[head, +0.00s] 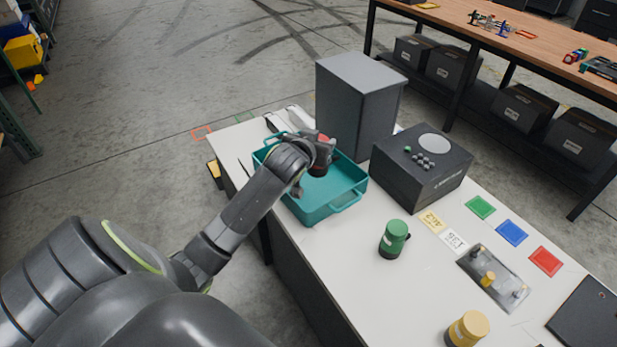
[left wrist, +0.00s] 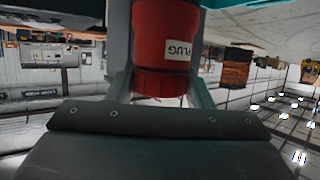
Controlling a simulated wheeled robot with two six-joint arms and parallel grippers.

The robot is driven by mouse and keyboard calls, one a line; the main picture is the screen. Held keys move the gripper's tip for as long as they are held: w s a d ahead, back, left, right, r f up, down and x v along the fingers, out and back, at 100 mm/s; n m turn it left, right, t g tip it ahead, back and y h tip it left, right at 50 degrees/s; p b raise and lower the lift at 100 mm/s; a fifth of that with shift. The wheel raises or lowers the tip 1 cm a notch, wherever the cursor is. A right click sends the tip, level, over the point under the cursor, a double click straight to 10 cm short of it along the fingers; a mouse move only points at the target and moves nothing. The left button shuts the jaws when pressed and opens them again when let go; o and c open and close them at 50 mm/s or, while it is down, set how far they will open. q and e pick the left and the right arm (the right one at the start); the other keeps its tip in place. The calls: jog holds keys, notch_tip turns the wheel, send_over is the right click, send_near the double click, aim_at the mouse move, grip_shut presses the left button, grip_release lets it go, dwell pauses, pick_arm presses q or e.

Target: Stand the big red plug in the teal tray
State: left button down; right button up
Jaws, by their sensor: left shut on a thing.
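The big red plug (left wrist: 165,35), with a white label, is between the fingers of my left gripper (left wrist: 160,75) in the left wrist view. In the head view a bit of the red plug (head: 324,138) shows past my left gripper (head: 318,158), which hides most of it. The left gripper is shut on the plug, over the teal tray (head: 330,208). The tray sits at the far left end of the white table. Whether the plug touches the tray floor cannot be told. My right gripper is not in view.
A tall grey box (head: 357,100) stands right behind the tray, and a dark box (head: 421,172) with a round pale top patch is to its right. A green plug (head: 394,240) and a yellow plug (head: 467,328) stand nearer. Coloured cards (head: 512,233) lie along the table's right side.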

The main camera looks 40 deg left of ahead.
aim_at(316, 171)
pick_arm(q)
jog(key=f, duration=0.6)
jog(key=shift+a+p, duration=0.3)
jog(key=shift+p, duration=0.05)
notch_tip(316, 171, down, 4)
jog(key=shift+d+r, duration=0.1)
jog(key=shift+r, duration=0.1)
jog(key=shift+f, duration=0.3)
jog(key=shift+f, duration=0.15)
jog(key=c, duration=1.1)
grip_release()
jog(key=o, duration=0.4)
